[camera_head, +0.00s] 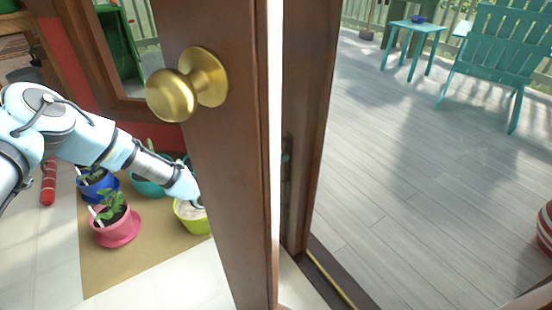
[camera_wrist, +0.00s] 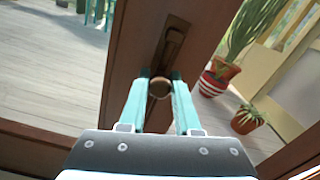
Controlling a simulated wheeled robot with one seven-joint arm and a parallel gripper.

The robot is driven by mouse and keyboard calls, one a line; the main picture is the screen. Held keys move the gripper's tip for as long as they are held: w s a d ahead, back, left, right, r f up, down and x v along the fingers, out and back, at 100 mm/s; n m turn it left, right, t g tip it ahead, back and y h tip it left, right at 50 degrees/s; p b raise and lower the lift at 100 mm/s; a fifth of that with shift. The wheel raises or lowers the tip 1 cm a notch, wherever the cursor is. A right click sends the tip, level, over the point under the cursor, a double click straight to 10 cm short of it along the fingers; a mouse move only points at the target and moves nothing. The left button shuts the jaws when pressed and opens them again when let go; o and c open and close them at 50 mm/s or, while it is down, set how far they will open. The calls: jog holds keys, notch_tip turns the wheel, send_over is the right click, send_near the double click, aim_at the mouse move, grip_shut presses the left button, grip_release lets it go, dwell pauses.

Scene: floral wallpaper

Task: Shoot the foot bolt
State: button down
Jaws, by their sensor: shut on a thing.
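A brown wooden door leaf (camera_head: 230,150) with a brass knob (camera_head: 175,95) stands close in the head view. Beyond its edge is a second brown upright (camera_head: 305,110) with a dark metal fitting on its edge. In the wrist view, brown wood (camera_wrist: 135,50) carries a dark elongated bolt fitting (camera_wrist: 173,42). A small round bolt knob (camera_wrist: 159,88) sits below it. My gripper (camera_wrist: 161,80) has its two teal fingers on either side of this knob and is shut on it. In the head view my arm passes behind the door leaf, which hides the gripper.
Potted plants, including a pink pot (camera_head: 117,228) and a yellow-green pot (camera_head: 192,216), stand on a tan mat (camera_head: 150,262) left of the door. The grey deck (camera_head: 400,170) to the right is largely open, with a teal chair (camera_head: 497,50) at the back.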

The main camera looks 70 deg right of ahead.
dwell(0.8)
notch_tip(320, 180, down, 5)
jog(key=shift+r+b, duration=0.2)
jog(key=shift+b, duration=0.9)
jog(key=c, duration=0.6)
grip_release()
jog(key=shift+r, duration=0.1)
jog(key=p+v, duration=0.1)
jog(key=v, duration=0.9)
jog(key=shift+w+a, duration=0.2)
jog(key=shift+a, duration=0.15)
